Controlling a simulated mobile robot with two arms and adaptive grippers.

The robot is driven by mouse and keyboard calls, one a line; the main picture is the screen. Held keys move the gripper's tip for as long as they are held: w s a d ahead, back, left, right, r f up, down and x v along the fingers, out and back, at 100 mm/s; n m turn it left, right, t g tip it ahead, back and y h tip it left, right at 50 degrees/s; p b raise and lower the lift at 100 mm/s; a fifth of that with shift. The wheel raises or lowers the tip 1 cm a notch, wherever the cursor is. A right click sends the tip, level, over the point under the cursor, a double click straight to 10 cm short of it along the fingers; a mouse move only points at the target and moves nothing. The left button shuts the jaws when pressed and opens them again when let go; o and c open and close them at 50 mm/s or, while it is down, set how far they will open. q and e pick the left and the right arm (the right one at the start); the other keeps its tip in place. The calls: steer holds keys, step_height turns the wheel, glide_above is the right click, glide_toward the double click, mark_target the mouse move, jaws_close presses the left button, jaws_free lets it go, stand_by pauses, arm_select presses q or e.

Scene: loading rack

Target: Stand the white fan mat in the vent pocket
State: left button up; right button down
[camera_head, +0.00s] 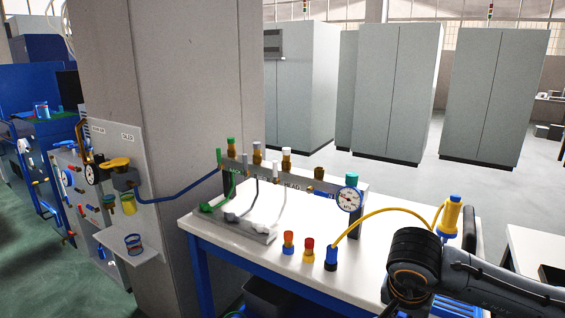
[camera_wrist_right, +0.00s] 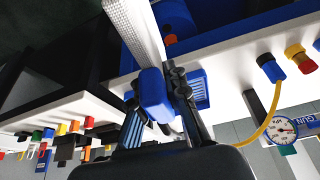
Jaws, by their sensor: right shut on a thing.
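In the right wrist view a thin white meshed piece (camera_wrist_right: 138,32), probably the white fan mat, runs up from a blue block (camera_wrist_right: 153,95). My right gripper (camera_wrist_right: 158,104) is shut on this blue block, which seems joined to the white piece. The white piece's far end leaves the picture at the top. In the head view my right arm enters at the lower right, by the table's front right part. Its fingers and the held piece do not show there. I cannot pick out the vent pocket in either view. My left gripper is not in view.
A white table (camera_head: 260,266) bears a valve rack, a gauge (camera_head: 349,199) and several coloured caps. A yellow hose (camera_head: 388,212) loops beside my right arm to a yellow fitting (camera_head: 450,216). A grey pillar with a valve panel (camera_head: 169,218) stands left. Grey cabinets (camera_head: 392,90) stand behind.

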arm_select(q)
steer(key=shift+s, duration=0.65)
arm_select(e)
steer(key=s+a+f+n+t+y, duration=0.1)
steer(key=s+a+n+y, duration=0.1)
steer(key=n, duration=0.5)
steer(key=s+a, duration=0.1)
steer(key=s, duration=0.1)
steer(key=shift+s+a+f+y, duration=0.3)
steer(key=shift+s+a+f, duration=0.05)
steer(key=shift+s+a, duration=0.05)
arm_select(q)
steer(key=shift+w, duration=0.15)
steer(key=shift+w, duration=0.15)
arm_select(e)
steer(key=shift+d, duration=0.1)
